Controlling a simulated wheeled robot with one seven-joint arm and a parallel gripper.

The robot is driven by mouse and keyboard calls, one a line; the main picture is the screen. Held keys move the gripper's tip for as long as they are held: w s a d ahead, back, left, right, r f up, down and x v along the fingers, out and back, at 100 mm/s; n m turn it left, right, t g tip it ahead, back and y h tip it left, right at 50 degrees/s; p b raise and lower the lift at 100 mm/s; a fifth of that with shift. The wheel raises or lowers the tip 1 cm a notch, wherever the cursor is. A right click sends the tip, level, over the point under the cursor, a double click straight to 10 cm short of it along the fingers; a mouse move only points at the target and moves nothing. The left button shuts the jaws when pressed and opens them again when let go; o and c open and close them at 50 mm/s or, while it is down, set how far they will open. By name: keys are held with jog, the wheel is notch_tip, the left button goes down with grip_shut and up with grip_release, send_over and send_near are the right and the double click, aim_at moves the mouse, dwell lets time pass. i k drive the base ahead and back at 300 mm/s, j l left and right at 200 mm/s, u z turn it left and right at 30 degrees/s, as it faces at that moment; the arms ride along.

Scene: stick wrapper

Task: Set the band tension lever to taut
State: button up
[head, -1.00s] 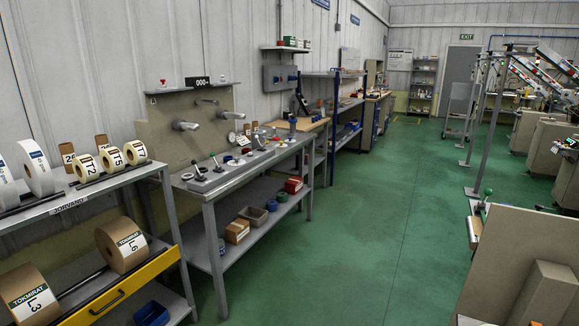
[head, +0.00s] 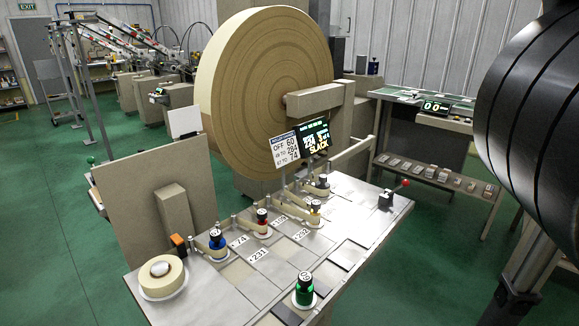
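A small lever with a red knob (head: 405,183) stands on a dark base (head: 385,200) at the right edge of the grey worktop (head: 353,225). Its arm leans up and to the right. I see no label that names it as the band tension lever. My gripper is not in view.
Several black-topped posts, such as a blue one (head: 217,243) and a green one (head: 304,290), stand on the worktop. A large tan roll (head: 255,85) rises behind. A dark ribbed shape (head: 530,110) fills the upper right. Green floor (head: 50,240) is clear at left.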

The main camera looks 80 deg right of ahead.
aim_at(404, 182)
jog(key=z, duration=2.4)
jog(key=k+l+u, duration=0.2)
jog(key=k+l, duration=0.2)
jog(key=k, duration=0.1)
